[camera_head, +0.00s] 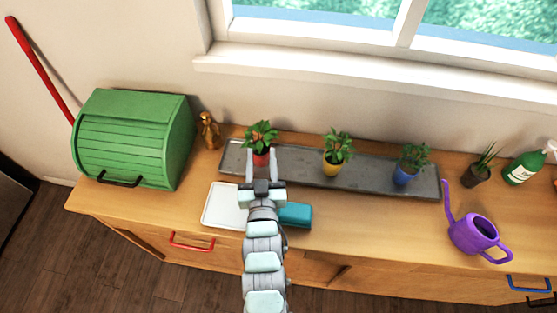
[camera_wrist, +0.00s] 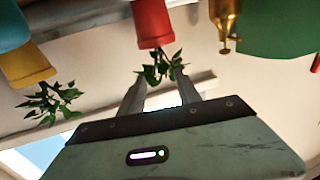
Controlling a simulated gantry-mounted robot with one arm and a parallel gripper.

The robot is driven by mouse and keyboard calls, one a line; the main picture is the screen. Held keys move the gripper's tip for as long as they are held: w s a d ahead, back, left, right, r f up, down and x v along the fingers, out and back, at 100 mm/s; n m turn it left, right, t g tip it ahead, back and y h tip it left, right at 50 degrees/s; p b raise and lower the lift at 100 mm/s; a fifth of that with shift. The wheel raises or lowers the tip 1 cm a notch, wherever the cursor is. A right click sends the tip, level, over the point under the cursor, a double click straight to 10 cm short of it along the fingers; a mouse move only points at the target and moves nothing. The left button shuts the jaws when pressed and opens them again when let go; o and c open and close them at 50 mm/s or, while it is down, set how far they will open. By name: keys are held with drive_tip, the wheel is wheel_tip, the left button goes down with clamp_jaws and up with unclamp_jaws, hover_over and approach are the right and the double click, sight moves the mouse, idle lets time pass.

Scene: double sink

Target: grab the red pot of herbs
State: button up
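The red pot of herbs (camera_head: 261,159) stands upright at the left end of the long grey tray (camera_head: 300,176), its green leaves above the rim. My gripper (camera_head: 262,155) is open and empty, coming from the front, with one finger on each side of the pot in the head view. The wrist view is upside down. There the red pot (camera_wrist: 152,22) hangs from the top, and its leaves show between and just beyond the open fingertips of my gripper (camera_wrist: 161,74). I cannot tell whether the fingers touch the plant.
A yellow pot (camera_head: 332,168) and a blue pot (camera_head: 404,175) stand further right on the tray. A golden bottle (camera_head: 209,131) and a green bread box (camera_head: 135,140) are to the left. A white board (camera_head: 224,205) and a teal block (camera_head: 296,215) lie near my arm.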

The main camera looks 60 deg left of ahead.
sight(260, 137)
drive_tip(key=x, duration=0.4)
drive_tip(key=shift+s+a+r, duration=0.1)
drive_tip(key=shift+a+r, duration=0.05)
drive_tip(key=b+x, duration=0.1)
drive_tip(key=x, duration=0.5)
drive_tip(key=shift+a, duration=0.15)
drive_tip(key=shift+c, duration=0.6)
clamp_jaws()
idle(0.5)
